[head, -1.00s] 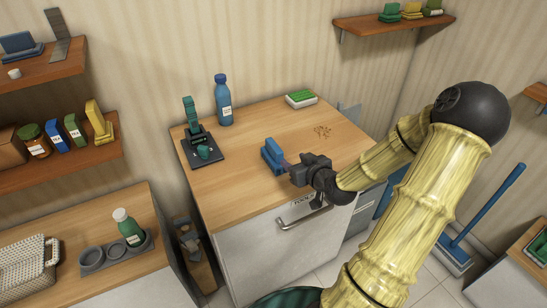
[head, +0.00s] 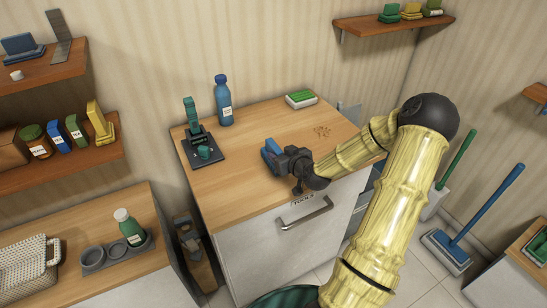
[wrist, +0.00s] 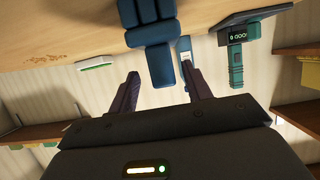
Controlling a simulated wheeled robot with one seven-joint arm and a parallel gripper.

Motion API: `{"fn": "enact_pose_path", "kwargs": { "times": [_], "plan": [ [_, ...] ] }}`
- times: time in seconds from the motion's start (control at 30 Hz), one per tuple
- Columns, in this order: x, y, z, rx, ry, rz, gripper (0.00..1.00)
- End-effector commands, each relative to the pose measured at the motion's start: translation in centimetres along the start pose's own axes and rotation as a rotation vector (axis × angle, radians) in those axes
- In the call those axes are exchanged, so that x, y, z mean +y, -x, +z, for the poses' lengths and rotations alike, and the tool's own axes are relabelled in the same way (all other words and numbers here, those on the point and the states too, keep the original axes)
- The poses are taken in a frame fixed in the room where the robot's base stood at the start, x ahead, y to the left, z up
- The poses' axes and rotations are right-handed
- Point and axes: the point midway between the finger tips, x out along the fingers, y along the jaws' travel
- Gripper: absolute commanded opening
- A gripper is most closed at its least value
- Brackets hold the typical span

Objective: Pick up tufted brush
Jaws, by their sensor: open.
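The tufted brush appears to be the blue object (head: 269,154) lying on the wooden counter top, near its middle; its tufts cannot be made out. In the wrist view the blue brush (wrist: 152,32) is at the top centre, with a narrower part reaching down between my fingers. My gripper (head: 284,161) is right beside it, on its right side, and hides part of it in the head view. In the wrist view my gripper (wrist: 159,82) is open, one finger on each side of the narrower part, with visible gaps. I cannot tell whether anything touches.
A green tool on a dark scale-like base (head: 207,158) stands left on the counter top (head: 235,190). A blue bottle (head: 223,103) stands behind, and a green-and-white block (head: 301,99) lies at the back right. Wall shelves hold several small items.

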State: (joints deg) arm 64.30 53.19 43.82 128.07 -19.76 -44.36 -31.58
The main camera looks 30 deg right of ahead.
Motion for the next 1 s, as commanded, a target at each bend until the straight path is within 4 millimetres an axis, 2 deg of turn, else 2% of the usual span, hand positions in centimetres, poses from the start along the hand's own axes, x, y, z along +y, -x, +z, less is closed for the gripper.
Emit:
{"fn": "enact_pose_path", "kwargs": {
  "times": [0.33, 0.9, 1.0],
  "plan": [
    [-0.5, -4.3, -0.1, 0.000, -0.002, -0.002, 0.49],
    [-0.5, -4.5, 0.0, -0.001, -0.001, -0.001, 0.49],
    [-0.5, -4.5, 0.0, -0.001, -0.001, 0.000, 0.29]
  ]
}}
